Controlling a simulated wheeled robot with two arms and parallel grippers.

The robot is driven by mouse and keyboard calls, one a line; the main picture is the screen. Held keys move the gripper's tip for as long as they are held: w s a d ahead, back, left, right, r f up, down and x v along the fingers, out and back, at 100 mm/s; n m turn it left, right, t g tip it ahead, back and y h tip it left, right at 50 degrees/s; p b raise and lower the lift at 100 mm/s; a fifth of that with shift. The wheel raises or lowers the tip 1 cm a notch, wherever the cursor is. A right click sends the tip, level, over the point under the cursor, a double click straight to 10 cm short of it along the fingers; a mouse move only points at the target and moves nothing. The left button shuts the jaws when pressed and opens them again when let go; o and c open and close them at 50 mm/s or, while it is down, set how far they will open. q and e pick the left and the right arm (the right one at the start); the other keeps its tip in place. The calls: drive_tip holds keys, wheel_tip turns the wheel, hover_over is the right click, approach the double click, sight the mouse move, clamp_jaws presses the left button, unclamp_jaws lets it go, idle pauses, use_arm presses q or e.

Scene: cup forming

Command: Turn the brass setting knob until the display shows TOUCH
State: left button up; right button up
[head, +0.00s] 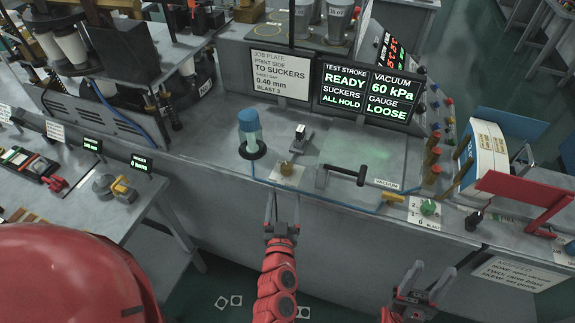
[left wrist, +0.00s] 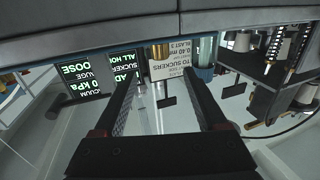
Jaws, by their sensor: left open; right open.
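The brass setting knob (head: 286,168) sits on a small pale plate near the front edge of the grey bench. The display (head: 370,93) reads TEST STROKE READY, SUCKERS ALL HOLD, VACUUM 60 kPa and GAUGE LOOSE. My left gripper (head: 282,204) is open and empty, in front of the bench edge and just short of the knob, its fingers pointing toward it. In the left wrist view the open fingers (left wrist: 158,78) point toward the bench, and the display (left wrist: 85,85) appears upside down. My right gripper (head: 428,278) is open and empty at lower right.
A blue-capped bottle (head: 250,133) stands left of the knob, and a black crank handle (head: 346,175) lies right of it. A small metal block (head: 299,137) is behind. A job plate sign (head: 281,73) stands at the back. A green knob (head: 428,208) is farther right.

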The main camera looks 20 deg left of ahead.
sight(287, 172)
use_arm(q)
drive_tip(key=p+x, duration=0.3)
drive_tip(key=x, duration=0.7)
drive_tip(key=shift+w+r, duration=0.15)
drive_tip(key=shift+w, duration=0.15)
drive_tip(key=shift+x, duration=0.8)
drive_tip(key=shift+a, duration=0.15)
